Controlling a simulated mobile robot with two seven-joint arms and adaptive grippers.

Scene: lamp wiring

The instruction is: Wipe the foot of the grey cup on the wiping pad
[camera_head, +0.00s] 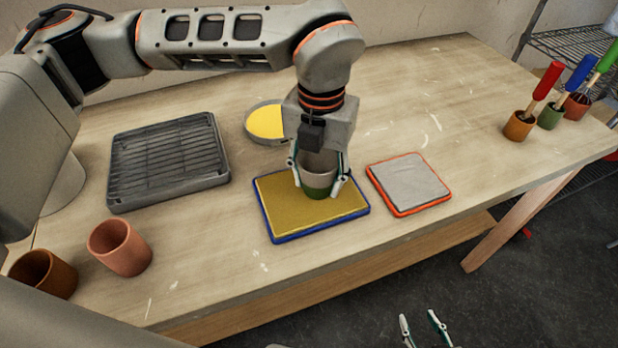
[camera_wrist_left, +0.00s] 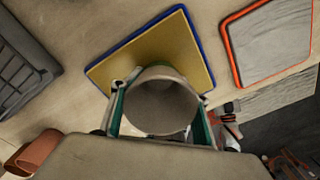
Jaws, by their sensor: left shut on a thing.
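The grey cup (camera_head: 317,170) is upright in my left gripper (camera_head: 320,182), with a finger on either side of it. Its lower part is green in the head view. In the left wrist view the cup (camera_wrist_left: 161,105) shows its open, empty mouth between the fingers. Its foot is over a yellow pad with a blue rim (camera_head: 280,205); whether they touch, I cannot tell. A grey pad with an orange-red rim (camera_head: 408,182) lies just right of it. Which one is the wiping pad is not marked. My right gripper (camera_head: 420,320) is open and empty at the bottom edge.
A round dish with yellow contents (camera_head: 266,122) stands behind the yellow pad. A dark slatted tray (camera_head: 168,160) is at left. A pink cup (camera_head: 119,247) and a brown cup (camera_head: 43,273) stand at front left. Small pots with coloured-handled tools (camera_head: 519,125) stand at far right.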

